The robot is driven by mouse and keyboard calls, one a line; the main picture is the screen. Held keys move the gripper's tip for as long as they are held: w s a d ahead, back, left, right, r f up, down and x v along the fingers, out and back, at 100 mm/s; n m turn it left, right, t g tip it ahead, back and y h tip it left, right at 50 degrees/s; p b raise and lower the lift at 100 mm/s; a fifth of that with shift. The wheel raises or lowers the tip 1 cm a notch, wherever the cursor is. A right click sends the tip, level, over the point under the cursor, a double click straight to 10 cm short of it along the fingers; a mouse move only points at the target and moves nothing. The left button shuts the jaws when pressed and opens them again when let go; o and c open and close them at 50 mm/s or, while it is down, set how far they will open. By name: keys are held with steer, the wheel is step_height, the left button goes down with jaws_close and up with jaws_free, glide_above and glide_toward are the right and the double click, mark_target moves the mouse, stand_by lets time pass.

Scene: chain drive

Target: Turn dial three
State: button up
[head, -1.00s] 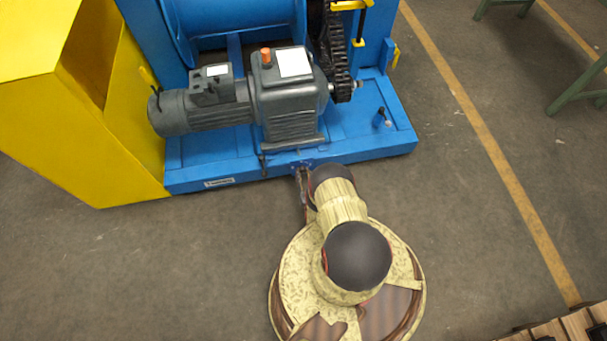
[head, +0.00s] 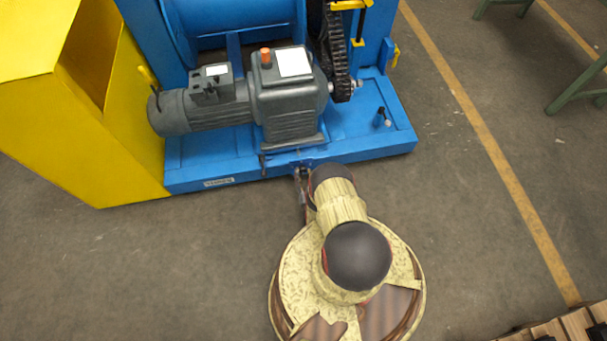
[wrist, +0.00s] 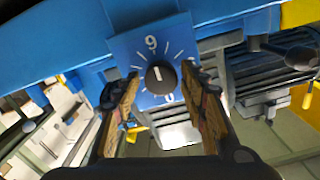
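One dial shows in the wrist view, a round black knob (wrist: 160,77) on a square blue plate (wrist: 128,48) with white tick marks. A digit that reads like 9 stands above the knob, and another is partly hidden below it. A pale line on the knob points up toward the 9. My gripper (wrist: 160,72) is open, with one finger left and one finger right of the knob. Gaps show on both sides, so I see no grip; the distance in depth is unclear. In the head view my arm hides most of the gripper at the blue base's front edge.
The blue machine base (head: 215,172) carries a grey motor (head: 285,105) and a black chain (head: 338,60). A yellow box (head: 90,140) stands at the left. The floor right of the base is open up to green legs (head: 575,88).

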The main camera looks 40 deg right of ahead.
steer(key=shift+o, duration=0.7)
steer(key=shift+w+r, duration=0.1)
steer(key=shift+r, duration=0.1)
steer(key=shift+r, duration=0.6)
step_height(320, 180, up, 8)
steer(key=shift+r, duration=0.2)
